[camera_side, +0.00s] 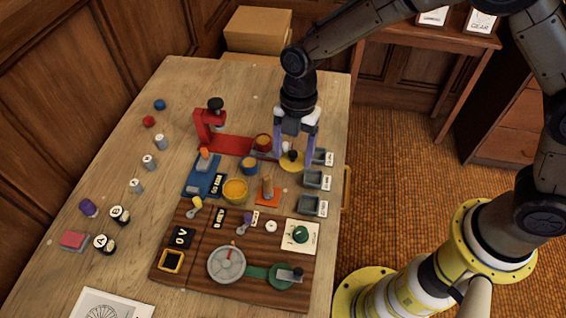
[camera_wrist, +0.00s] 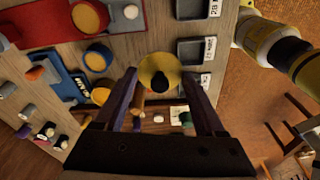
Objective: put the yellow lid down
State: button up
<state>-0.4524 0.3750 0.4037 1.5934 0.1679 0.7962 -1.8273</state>
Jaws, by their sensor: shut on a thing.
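The yellow lid (camera_side: 291,162) is a round disc with a black knob on top. My gripper (camera_side: 295,158) points down and is shut on it, its two purple fingers on either side. In the wrist view the lid (camera_wrist: 157,66) and its dark knob (camera_wrist: 160,83) show between the fingertips of my gripper (camera_wrist: 159,80). The lid is over the right part of the board, left of the grey trays. I cannot tell whether its underside touches the surface. A yellow pot (camera_side: 235,191) stands to the lower left, apart from the lid.
Grey labelled trays (camera_side: 313,180) line the right edge. An orange stand (camera_side: 267,192) is just below. The table's far left has bare wood between small pieces.

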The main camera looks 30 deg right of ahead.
aim_at(283, 155)
jog(key=shift+w+a+f, duration=0.25)
jog(key=shift+w+f, duration=0.2)
jog(key=shift+f, duration=0.1)
jog(key=shift+w+a+f, duration=0.25)
jog(key=shift+w+f, duration=0.15)
jog(key=shift+f, duration=0.15)
jog(key=shift+w+a+f, duration=0.15)
jog(key=shift+w+f, duration=0.1)
jog(key=shift+f, duration=1.6)
jog(key=shift+f, duration=0.15)
jog(key=o, duration=1)
jog(key=shift+o, duration=0.2)
